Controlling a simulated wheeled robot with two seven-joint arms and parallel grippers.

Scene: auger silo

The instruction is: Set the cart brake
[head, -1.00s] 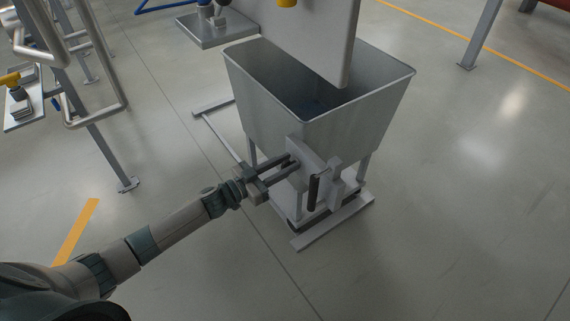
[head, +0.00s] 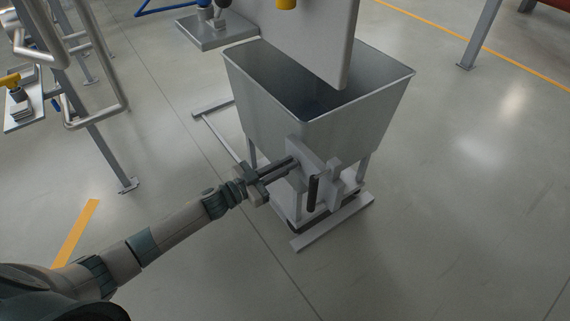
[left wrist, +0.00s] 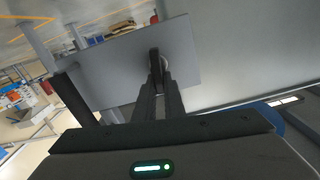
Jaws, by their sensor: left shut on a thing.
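The cart (head: 290,105) is a grey open-topped hopper on a low frame. A light grey plate (head: 306,158) is on its near side, with an upright black grip (head: 313,192) by it. My left gripper (head: 295,161) reaches this plate from the left, its fingers nearly together. In the left wrist view the fingers (left wrist: 159,84) are shut on a small dark brake lever (left wrist: 154,58) standing in front of the grey plate (left wrist: 118,68). A pale round part shows just behind the lever. In the head view the lever is hidden by the fingers. My right gripper is not in view.
A light grey panel (head: 322,35) hangs over the hopper's back. A frame of posts and pipes (head: 95,100) stands at left. A floor rail (head: 218,135) runs beside the cart. The floor in front and to the right is clear.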

